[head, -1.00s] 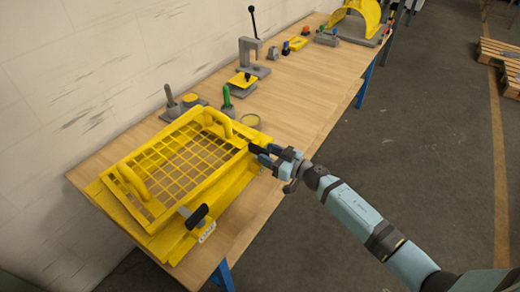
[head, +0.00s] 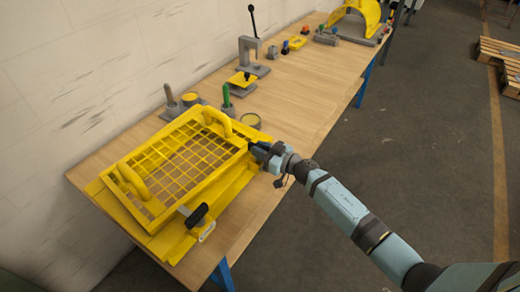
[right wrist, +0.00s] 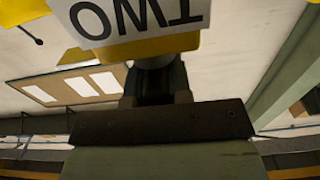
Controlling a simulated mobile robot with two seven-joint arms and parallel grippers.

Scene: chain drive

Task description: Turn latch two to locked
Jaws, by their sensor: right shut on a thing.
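The yellow mesh guard (head: 185,160) lies over a yellow base on the near end of the bench. Latch two sits at the guard's right side, mostly hidden by my right gripper (head: 257,151). In the right wrist view its white "TWO" label (right wrist: 140,18) shows upside down at the top, close to the camera. My right gripper (right wrist: 155,88) is shut on latch two's handle just below that label; the handle's angle cannot be told. Latch one, with a black handle (head: 196,215) and a small white tag (head: 207,231), is at the front edge. My left gripper is not in view.
Behind the guard stand a green-handled tool (head: 227,96), a grey-handled tool (head: 170,97) and a grey press (head: 248,55) with a black lever. The bench (head: 300,100) is clear right of the press. Open floor lies to the right.

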